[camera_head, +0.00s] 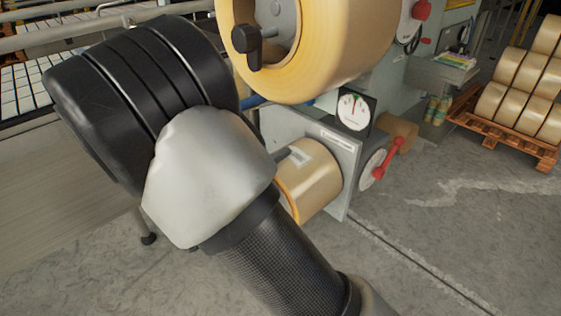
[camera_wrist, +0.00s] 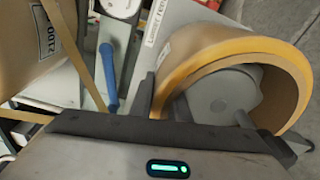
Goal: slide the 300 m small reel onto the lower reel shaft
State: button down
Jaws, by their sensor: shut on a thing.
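The small reel (camera_head: 312,182) is a tan tape roll with a yellow-orange end and a pale label, beside a grey upright plate (camera_head: 345,165). In the wrist view the reel (camera_wrist: 285,55) shows its open end, with a grey rounded hub (camera_wrist: 225,95) inside the core, which looks like the lower shaft. How far the reel sits over it, I cannot tell. My gripper (camera_wrist: 195,108) is shut on the reel's near edge, one finger outside and the other apparently inside the core. In the head view my wrist and arm hide the gripper and the reel's left part.
A large tape reel (camera_head: 355,50) with a black knob (camera_head: 248,45) hangs directly above. A dial gauge (camera_head: 353,110) and a red handle (camera_head: 388,160) are by the plate. A pallet of rolls (camera_head: 510,130) stands at right.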

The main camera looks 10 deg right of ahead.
jog(key=shift+r, duration=0.15)
jog(key=c, duration=1.6)
grip_release()
jog(key=shift+f, duration=0.2)
